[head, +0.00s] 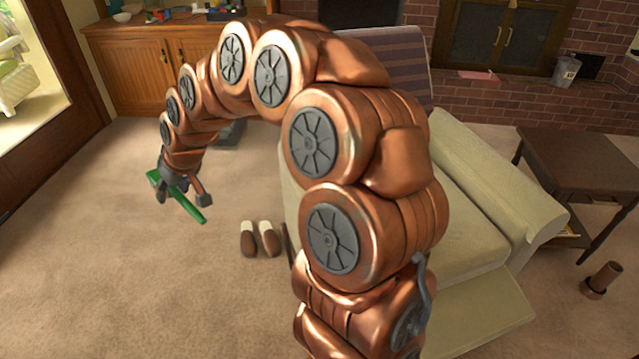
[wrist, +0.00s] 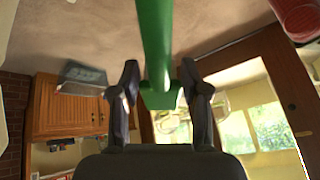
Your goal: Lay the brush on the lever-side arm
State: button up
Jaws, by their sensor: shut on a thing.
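My gripper (head: 183,188) is at the left of the head view, held out over the carpet and shut on a green brush (head: 192,208). In the wrist view the brush (wrist: 155,40) runs up from between the two dark fingers (wrist: 160,84). A cream recliner chair (head: 465,225) stands at the right, apart from the gripper. Its right arm (head: 505,180) shows as a long padded rest. Its left side is mostly hidden behind my copper arm.
Brown slippers (head: 258,240) lie on the carpet left of the chair. A dark side table (head: 580,160) and a brown cup-like object (head: 602,280) are at the right. A wooden cabinet (head: 150,55) and brick fireplace (head: 490,95) stand behind. The carpet at left is clear.

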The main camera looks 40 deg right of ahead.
jog(key=s+d+f+m+g+h+b, duration=0.1)
jog(key=s+d+f+m, duration=0.2)
jog(key=d, duration=0.6)
jog(key=s+d+f+m+h+b, duration=0.1)
jog(key=s+d+f+h, duration=0.1)
jog(key=d+f, duration=0.5)
jog(key=s+d+f+m+g+h+b, duration=0.1)
jog(key=s+d+m+b, duration=0.15)
jog(key=d, duration=0.85)
jog(key=shift+n, duration=0.35)
jog(key=d, duration=0.5)
jog(key=w+d+f, duration=0.1)
jog(key=d, duration=0.4)
jog(key=w+d, duration=0.1)
jog(key=d, duration=0.4)
jog(key=shift+f, duration=0.3)
jog(key=shift+d+f, duration=0.15)
jog(key=shift+f, duration=1.65)
jog(key=shift+f, duration=0.1)
jog(key=shift+f, duration=0.1)
jog(key=o, duration=1)
